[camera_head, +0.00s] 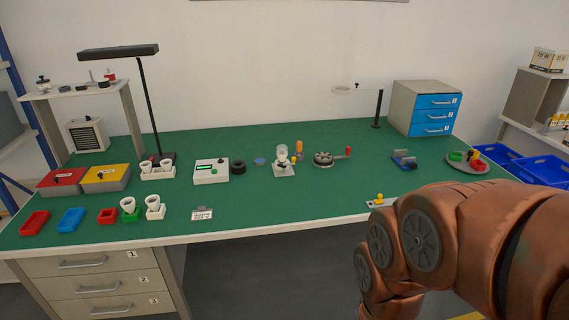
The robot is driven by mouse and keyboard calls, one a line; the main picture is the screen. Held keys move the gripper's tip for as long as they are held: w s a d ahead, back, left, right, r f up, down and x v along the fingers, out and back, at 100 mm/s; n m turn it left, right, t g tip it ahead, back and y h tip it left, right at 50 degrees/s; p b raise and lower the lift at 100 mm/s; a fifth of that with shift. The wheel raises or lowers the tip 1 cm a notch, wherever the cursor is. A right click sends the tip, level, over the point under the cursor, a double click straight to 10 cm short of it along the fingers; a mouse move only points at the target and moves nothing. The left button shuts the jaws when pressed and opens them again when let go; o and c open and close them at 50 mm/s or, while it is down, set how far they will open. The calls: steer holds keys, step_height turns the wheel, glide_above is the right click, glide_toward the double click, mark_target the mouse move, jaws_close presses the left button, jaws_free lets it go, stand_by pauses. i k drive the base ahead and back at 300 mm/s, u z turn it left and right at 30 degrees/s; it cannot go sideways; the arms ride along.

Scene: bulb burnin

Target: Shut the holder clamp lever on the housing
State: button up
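A small pale holder (285,170) stands near the middle of the green bench with a clear, bulb-like housing (281,153) upright on it. An orange upright handle (299,147), which looks like the clamp lever, stands just right of the housing. I cannot tell from this distance whether the clamp is open or shut. My copper-coloured arm fills the lower right, in front of the bench and well away from the holder. My gripper is not in view.
A dark round device (323,159) with a red-tipped handle sits close right of the holder. A white tester box (211,171) and black ring (238,167) lie left. Bench in front of the holder is clear.

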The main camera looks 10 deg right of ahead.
mark_target(283, 166)
steer(key=z, duration=0.4)
steer(key=i, duration=0.95)
steer(key=u, duration=0.4)
steer(key=i, duration=0.85)
steer(key=u, duration=0.75)
